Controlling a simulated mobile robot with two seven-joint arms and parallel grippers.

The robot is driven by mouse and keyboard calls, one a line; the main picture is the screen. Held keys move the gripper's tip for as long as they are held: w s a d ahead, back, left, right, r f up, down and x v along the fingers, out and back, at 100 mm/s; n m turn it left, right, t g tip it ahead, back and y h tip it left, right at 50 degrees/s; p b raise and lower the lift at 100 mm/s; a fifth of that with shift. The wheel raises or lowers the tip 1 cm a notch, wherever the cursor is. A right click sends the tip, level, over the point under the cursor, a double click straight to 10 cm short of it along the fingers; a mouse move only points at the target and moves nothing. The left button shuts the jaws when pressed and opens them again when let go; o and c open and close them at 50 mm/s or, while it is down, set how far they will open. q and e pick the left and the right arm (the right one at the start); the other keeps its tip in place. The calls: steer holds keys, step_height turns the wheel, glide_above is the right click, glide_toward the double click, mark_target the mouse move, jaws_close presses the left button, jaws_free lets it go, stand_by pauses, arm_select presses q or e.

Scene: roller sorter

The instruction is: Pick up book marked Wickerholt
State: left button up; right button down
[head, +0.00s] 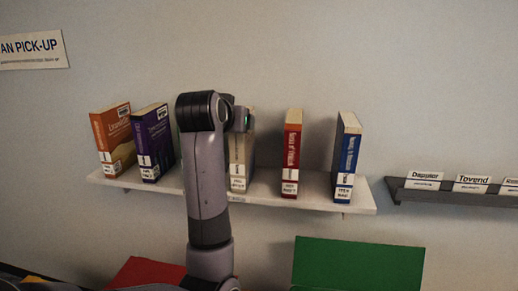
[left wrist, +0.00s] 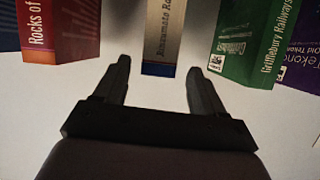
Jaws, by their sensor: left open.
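I cannot read the name Wickerholt on any book. A cream book (head: 238,163) stands upright on the white wall shelf (head: 268,187), partly hidden by my left arm. In the left wrist view the cream book (left wrist: 162,35) appears beyond and between the fingertips of my left gripper (left wrist: 158,74). The gripper is open, with nothing visibly held. In the head view its fingers are hidden behind the wrist. A green book (left wrist: 245,45) with a white label stands beside the cream one in the wrist view; my arm hides it in the head view. My right gripper is not in view.
Orange (head: 113,140) and purple (head: 153,142) books stand left on the shelf; red (head: 292,150) and blue (head: 347,158) books stand right, with gaps between. A dark shelf (head: 450,197) with name cards is at far right. Red (head: 148,272) and green (head: 358,264) panels are below.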

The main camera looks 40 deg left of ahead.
arm_select(q)
steer(key=shift+n, duration=0.3)
steer(key=shift+w+a+f+p, duration=0.2)
steer(key=shift+w+a, duration=0.3)
steer(key=shift+w, duration=0.5)
steer(key=shift+w+a+f+p, duration=0.1)
steer(key=shift+w+a+p, duration=0.3)
steer(key=shift+w, duration=0.55)
steer(key=shift+w+a+f+p, duration=0.15)
steer(key=shift+w+a, duration=0.45)
steer(key=shift+w, duration=0.4)
steer(key=shift+r, duration=0.1)
jaws_close()
